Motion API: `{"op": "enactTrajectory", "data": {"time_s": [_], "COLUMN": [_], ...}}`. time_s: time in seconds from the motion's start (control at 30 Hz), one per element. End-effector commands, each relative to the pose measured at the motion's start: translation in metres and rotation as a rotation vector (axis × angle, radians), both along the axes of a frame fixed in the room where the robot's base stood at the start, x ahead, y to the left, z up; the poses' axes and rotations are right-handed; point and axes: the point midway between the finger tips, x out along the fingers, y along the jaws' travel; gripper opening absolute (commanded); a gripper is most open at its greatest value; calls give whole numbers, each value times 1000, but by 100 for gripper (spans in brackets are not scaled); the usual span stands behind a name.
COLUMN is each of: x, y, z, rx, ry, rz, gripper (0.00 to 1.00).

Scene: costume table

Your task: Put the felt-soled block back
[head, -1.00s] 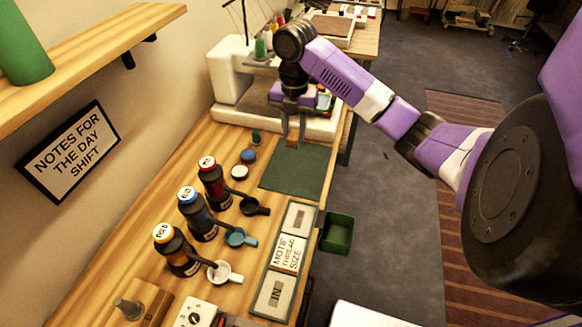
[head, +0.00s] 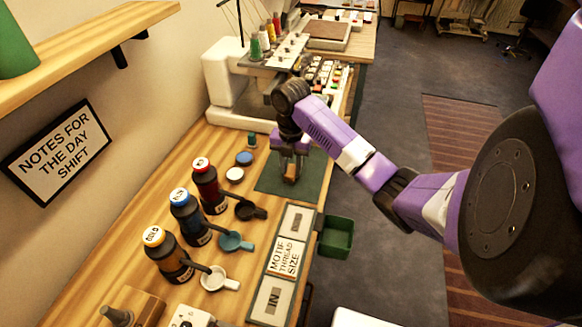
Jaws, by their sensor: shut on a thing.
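My gripper (head: 289,176) points down over the dark green mat (head: 313,186) on the wooden table. It is shut on a small orange-brown block (head: 290,171), which I take to be the felt-soled block. The block is at or just above the mat; I cannot tell whether it touches. Its underside is hidden, so no felt shows.
Three dark bottles, one with a red cap (head: 207,184), stand to the left, with small cups (head: 236,241) beside them. A framed sign board (head: 283,257) lies in front of the mat. A green bin (head: 337,236) hangs at the table edge. A sewing machine (head: 228,91) stands behind.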

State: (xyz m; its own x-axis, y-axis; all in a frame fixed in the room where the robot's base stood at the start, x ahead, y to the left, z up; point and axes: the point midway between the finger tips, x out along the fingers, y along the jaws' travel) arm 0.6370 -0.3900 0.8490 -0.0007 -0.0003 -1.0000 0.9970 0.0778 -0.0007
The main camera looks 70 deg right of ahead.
Motion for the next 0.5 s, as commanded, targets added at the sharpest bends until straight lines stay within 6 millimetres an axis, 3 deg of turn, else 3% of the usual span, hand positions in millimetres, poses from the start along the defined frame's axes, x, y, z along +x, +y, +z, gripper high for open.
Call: {"op": "enactTrajectory", "data": {"time_s": [0.3,0.33,0.43,0.5], "x": [0,0,0,0], "y": [0,0,0,0], "z": [-3,-3,-3,-2], "rx": [1,1,0,0], "ry": [0,0,0,0], "rz": [1,1,1,1], "gripper": [0,32,52,52]}}
